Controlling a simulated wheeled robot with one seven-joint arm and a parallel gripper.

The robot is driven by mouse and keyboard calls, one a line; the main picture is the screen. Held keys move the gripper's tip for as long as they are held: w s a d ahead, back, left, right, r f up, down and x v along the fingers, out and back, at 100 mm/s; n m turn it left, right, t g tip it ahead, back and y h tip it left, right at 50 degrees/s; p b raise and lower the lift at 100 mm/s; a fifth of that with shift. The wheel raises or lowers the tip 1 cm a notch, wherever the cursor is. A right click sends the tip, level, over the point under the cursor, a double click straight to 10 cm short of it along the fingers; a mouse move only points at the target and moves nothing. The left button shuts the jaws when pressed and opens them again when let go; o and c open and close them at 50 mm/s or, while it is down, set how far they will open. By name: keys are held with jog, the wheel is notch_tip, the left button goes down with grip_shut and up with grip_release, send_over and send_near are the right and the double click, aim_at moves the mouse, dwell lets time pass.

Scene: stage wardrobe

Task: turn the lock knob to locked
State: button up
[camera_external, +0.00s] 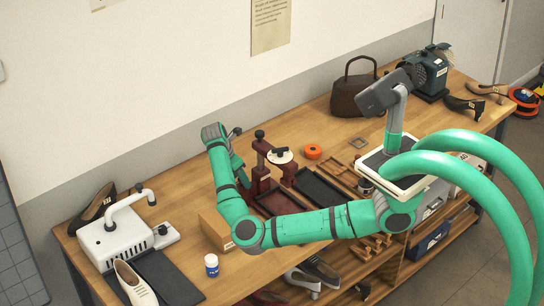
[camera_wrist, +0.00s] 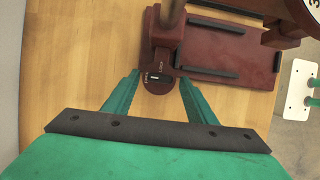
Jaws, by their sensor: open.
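A dark red machine (camera_external: 262,178) stands on the wooden bench, with a black ball-topped post and a white dial (camera_external: 280,155). In the wrist view a dark red base (camera_wrist: 163,40) ends in a rounded tip. A small dark lock knob (camera_wrist: 157,77) with a pale mark sits on that tip, beside small lettering I cannot read. My gripper (camera_wrist: 159,78) is open, its two green fingers on either side of the rounded tip, apart from the knob in the picture. In the external view my gripper (camera_external: 238,165) is beside the machine's left side and partly hidden.
A dark red tray (camera_wrist: 225,50) adjoins the machine on the right. A brown box (camera_external: 215,232) and a white bottle (camera_external: 211,265) are nearer. A white sewing-type machine (camera_external: 115,245) stands left.

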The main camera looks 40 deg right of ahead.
jog(key=shift+c, duration=0.4)
jog(key=c, duration=1)
jog(key=shift+d, duration=0.1)
jog(key=m, duration=0.1)
jog(key=m+g, duration=0.1)
jog(key=m, duration=0.1)
jog(key=shift+w+m, duration=0.2)
jog(key=shift+m, duration=0.1)
jog(key=m, duration=0.1)
jog(key=m+g, duration=0.1)
jog(key=m, duration=0.1)
jog(key=m+g+y, duration=0.1)
jog(key=m, duration=0.1)
jog(key=shift+w+d, duration=0.15)
jog(key=shift+w, duration=0.1)
jog(key=m, duration=0.2)
jog(key=m+y, duration=0.1)
jog(key=m, duration=0.1)
jog(key=m+g+y, duration=0.1)
jog(key=m, duration=0.1)
jog(key=shift+w+d, duration=0.2)
jog(key=shift+d, duration=0.1)
jog(key=shift+m+y, duration=0.5)
jog(key=shift+m, duration=0.6)
